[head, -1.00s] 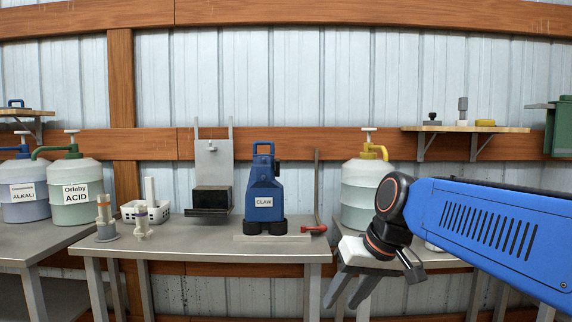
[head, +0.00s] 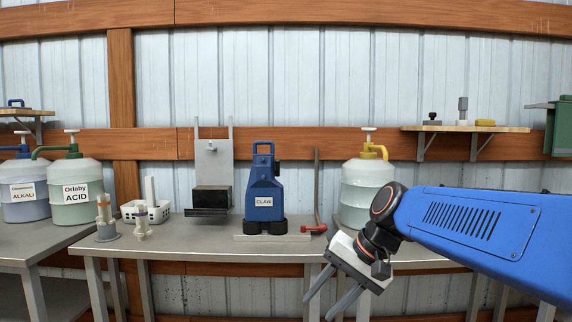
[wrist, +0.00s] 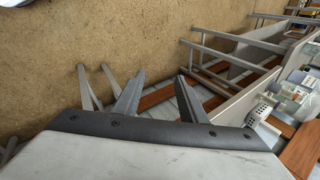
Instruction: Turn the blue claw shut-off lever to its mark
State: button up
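The blue claw (head: 263,185), labelled CLAW, stands upright on a pale base plate on the middle bench. A red lever-like part (head: 315,229) sticks out low at its right side; it may be the shut-off lever. I cannot make out a mark. My gripper (head: 318,305) is below and to the right of the claw, in front of the bench's right end, pointing down and left. Its two fingers are apart with nothing between them, as the wrist view (wrist: 161,75) also shows. The claw cannot be made out in the wrist view.
The metal bench (head: 190,232) also carries a grey stand (head: 213,165), a white basket (head: 146,212) and small fittings at left. A jug with a yellow pump (head: 366,188) stands right of the claw. Acid (head: 77,195) and alkali jugs (head: 25,193) stand left. A shelf (head: 465,129) hangs at right.

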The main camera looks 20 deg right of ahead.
jog(key=w+r+m+y, duration=0.3)
jog(key=w+r, duration=0.3)
jog(key=w, duration=0.3)
jog(key=m+t+y, duration=0.4)
jog(key=m+y, duration=0.2)
jog(key=y, duration=0.2)
send_near(278, 167)
jog(key=r+x, duration=0.1)
jog(key=x, duration=0.6)
jog(key=shift+a+r, duration=0.2)
jog(key=shift+r, duration=0.15)
jog(key=shift+s, duration=0.1)
jog(key=shift+c, duration=0.3)
grip_shut()
